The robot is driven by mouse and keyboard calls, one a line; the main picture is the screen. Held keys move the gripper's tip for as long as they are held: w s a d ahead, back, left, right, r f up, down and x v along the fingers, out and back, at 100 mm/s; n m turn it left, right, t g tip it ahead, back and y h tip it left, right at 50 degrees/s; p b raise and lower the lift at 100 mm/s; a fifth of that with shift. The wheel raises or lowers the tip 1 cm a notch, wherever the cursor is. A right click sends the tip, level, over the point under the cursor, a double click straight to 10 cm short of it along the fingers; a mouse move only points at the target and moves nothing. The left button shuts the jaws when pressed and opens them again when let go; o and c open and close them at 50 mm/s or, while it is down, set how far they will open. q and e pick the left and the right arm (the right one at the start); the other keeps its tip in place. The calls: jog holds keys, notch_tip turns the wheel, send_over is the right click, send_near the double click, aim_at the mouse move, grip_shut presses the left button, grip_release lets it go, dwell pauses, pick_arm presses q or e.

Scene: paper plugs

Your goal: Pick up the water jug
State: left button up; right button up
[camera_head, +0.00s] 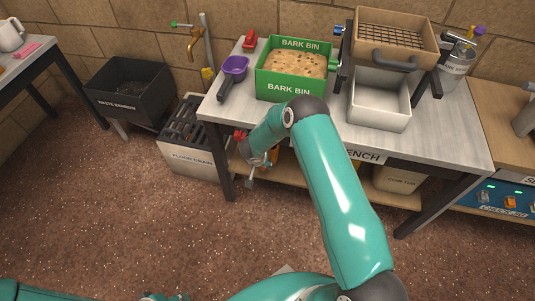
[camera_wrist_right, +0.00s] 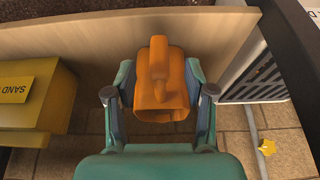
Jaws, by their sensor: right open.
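An orange jug (camera_wrist_right: 158,85) with a raised handle or spout shows in the middle of the right wrist view, its open mouth toward the camera. My right gripper (camera_wrist_right: 158,95) is open, with one finger on each side of the jug. I cannot tell whether the fingers touch it. In the head view my right gripper (camera_head: 258,160) reaches down at the front left of the bench, by the lower shelf. A bit of orange shows behind it there; most of the jug is hidden. My left gripper is not clearly in view.
The bench (camera_head: 225,108) holds a green bark bin (camera_head: 290,90), a purple scoop (camera_head: 235,67) and a metal tray (camera_head: 378,117). A yellow sand box (camera_wrist_right: 45,100) stands left of the jug in the wrist view. A floor drain unit (camera_head: 190,160) stands left of the bench.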

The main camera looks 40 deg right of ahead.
jog(key=x, duration=0.1)
jog(key=b+x, duration=0.1)
jog(key=x, duration=0.3)
jog(key=shift+w+d, duration=0.35)
jog(key=shift+d, duration=0.05)
grip_shut()
